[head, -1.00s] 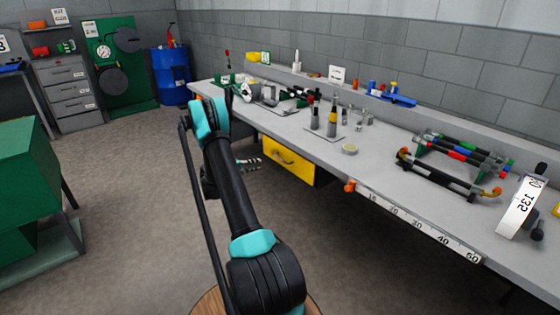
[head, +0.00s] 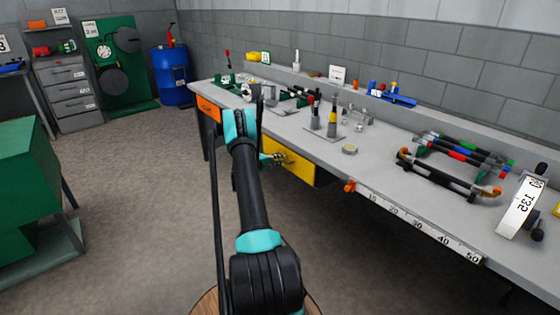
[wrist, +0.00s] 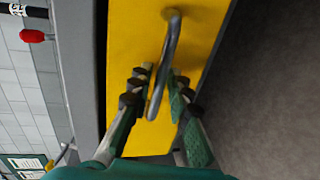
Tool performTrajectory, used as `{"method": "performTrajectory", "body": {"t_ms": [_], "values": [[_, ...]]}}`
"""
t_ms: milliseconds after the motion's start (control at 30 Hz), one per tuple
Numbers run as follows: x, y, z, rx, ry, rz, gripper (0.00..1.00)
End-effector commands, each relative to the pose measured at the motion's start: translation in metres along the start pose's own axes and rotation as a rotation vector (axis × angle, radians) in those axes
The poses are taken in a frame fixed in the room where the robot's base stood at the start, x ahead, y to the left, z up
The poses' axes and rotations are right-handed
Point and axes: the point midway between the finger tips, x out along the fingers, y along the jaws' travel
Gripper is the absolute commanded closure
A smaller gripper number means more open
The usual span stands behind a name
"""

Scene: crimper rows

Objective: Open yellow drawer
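The yellow drawer (head: 300,170) is under the workbench, its front flush with the bench's underside as far as I can tell. It fills the middle of the wrist view (wrist: 143,40). Its curved metal handle (wrist: 170,50) stands out from the front. My gripper (wrist: 160,88) is at the handle, with one finger on each side of the bar. The fingers are apart, and gaps seem to show between them and the bar. In the head view my gripper (head: 275,158) is in front of the drawer and hides part of its front and the handle.
The grey workbench (head: 385,180) runs along the wall above the drawer, with tools and racks on top. An orange knob (head: 349,186) sits on its front edge. A green cabinet (head: 35,185) stands at the left. The floor (head: 140,180) between is clear.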

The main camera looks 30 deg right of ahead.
Motion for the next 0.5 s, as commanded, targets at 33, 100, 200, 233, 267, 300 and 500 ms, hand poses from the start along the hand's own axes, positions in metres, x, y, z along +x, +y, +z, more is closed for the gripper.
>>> {"method": "performTrajectory", "body": {"t_ms": [33,100,200,233,267,300,500], "values": [[0.0013,0.0000,0.0000,0.000,0.000,0.000,0.82],[0.0018,-0.0001,-0.0001,0.000,0.000,0.000,0.82],[0.0017,-0.0001,-0.0001,0.000,0.000,0.000,0.82],[0.0016,-0.0001,-0.0001,0.000,0.000,0.000,0.82],[0.0016,-0.0001,-0.0001,0.000,0.000,0.000,0.82],[0.0015,-0.0001,-0.0001,0.000,0.000,0.000,0.85],[0.0013,-0.0002,-0.0001,0.000,0.000,0.000,1.00]]}}
